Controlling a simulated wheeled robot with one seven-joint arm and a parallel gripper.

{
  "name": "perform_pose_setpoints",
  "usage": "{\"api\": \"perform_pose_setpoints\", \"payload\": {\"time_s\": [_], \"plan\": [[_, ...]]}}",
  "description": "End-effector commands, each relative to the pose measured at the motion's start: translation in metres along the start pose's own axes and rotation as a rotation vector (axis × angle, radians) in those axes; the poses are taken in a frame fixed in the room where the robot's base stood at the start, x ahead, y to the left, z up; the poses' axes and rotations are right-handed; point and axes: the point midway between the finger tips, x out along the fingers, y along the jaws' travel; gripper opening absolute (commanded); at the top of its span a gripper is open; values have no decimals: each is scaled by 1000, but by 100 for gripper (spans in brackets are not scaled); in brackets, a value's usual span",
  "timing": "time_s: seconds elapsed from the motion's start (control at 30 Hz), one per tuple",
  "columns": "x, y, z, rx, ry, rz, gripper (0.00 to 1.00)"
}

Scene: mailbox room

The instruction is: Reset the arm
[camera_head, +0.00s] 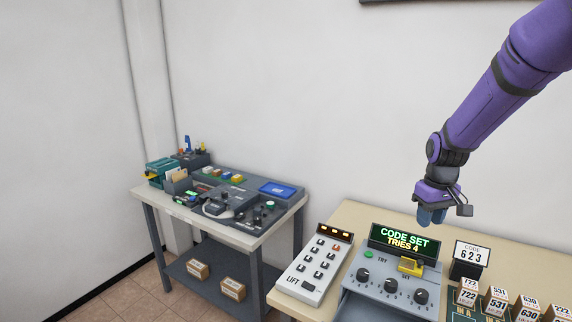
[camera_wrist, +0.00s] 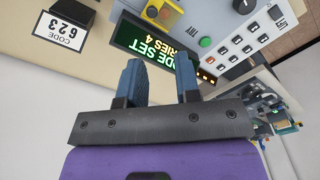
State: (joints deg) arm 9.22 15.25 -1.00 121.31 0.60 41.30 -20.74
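My gripper (camera_head: 431,216) hangs in the air at the right of the head view, at the end of my purple arm, above the back of the beige table (camera_head: 361,212). In the wrist view my gripper (camera_wrist: 160,75) shows two blue fingers set apart with nothing between them. The fingers point toward the display (camera_wrist: 147,43) reading "CODE SET" and "TRIES 4". The display also shows in the head view (camera_head: 404,242), below my gripper. I see no contact between the gripper and anything.
A grey dial box (camera_head: 390,289) and an off-white keypad (camera_head: 310,270) stand on the table. A "CODE 623" sign (camera_head: 470,254) and several numbered boxes (camera_head: 497,298) are at right. A side table (camera_head: 237,236) with devices stands at left. The wall is behind.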

Motion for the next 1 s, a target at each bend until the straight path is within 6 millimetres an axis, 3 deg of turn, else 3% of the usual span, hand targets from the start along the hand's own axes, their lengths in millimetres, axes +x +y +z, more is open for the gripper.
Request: {"api": "perform_pose_setpoints", "payload": {"time_s": [0.03, 0.2, 0.5, 0.7, 1.0], "plan": [[-17, -7, 7, 3, 20, 6, 30], [-64, -28, 33, 29, 79, 21, 30], [-128, -65, 92, 73, 182, 37, 30], [-158, -87, 136, 102, 252, 42, 30], [-183, -116, 206, 144, 358, 39, 30]]}}
